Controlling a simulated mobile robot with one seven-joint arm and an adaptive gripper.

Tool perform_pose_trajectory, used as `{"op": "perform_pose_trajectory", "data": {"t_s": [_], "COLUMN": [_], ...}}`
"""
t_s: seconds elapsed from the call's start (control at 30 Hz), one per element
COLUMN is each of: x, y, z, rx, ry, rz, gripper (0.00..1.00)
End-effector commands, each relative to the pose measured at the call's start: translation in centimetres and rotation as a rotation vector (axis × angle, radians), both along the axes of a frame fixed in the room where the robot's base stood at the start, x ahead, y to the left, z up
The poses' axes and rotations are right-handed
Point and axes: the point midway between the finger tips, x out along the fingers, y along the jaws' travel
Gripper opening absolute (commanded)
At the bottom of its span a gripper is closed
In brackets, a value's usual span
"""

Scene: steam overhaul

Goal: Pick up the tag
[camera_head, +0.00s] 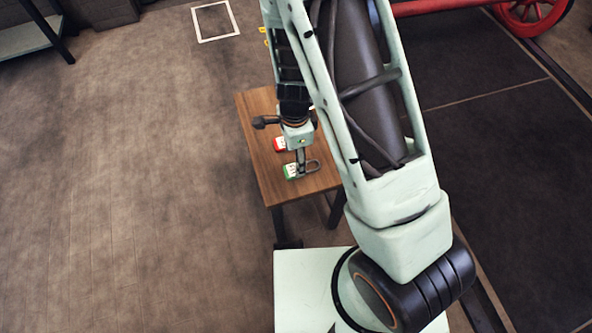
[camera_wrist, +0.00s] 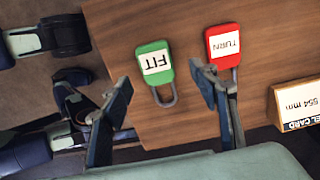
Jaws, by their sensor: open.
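Two padlock-shaped tags lie on a small wooden table (camera_head: 256,115). The green tag (camera_wrist: 154,62), labelled FIT, has its grey shackle toward the bottom of the wrist view; it is also in the head view (camera_head: 291,173). The red tag (camera_wrist: 223,42), labelled TURN, lies to its right, and in the head view (camera_head: 279,145) it is behind the green one. My gripper (camera_head: 301,163) is open and empty, pointing down above the table. In the wrist view its fingers (camera_wrist: 160,80) stand either side of the green tag; the right finger partly hides the red tag's shackle.
A card stand (camera_wrist: 298,102) marked 554 mm stands at the right of the wrist view. Open floor (camera_head: 130,180) lies left of the table. A red wheel (camera_head: 533,12) is at the far right and a grey bench (camera_head: 28,38) at the far left.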

Motion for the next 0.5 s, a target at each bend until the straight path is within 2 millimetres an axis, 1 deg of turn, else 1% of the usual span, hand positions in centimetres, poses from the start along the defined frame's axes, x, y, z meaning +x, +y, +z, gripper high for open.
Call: {"op": "perform_pose_trajectory", "data": {"t_s": [0.03,0.23,0.33,0.5], "x": [-0.2,-0.5,-0.5,-0.4], "y": [-0.2,-0.3,-0.2,-0.2], "z": [-1.0,-4.1,-4.5,-4.3], "rx": [-0.001,0.000,0.000,0.000], "ry": [0.003,0.003,0.001,0.000], "rz": [-0.002,-0.001,-0.001,-0.001], "gripper": [0.55,0.55,0.55,0.55]}}
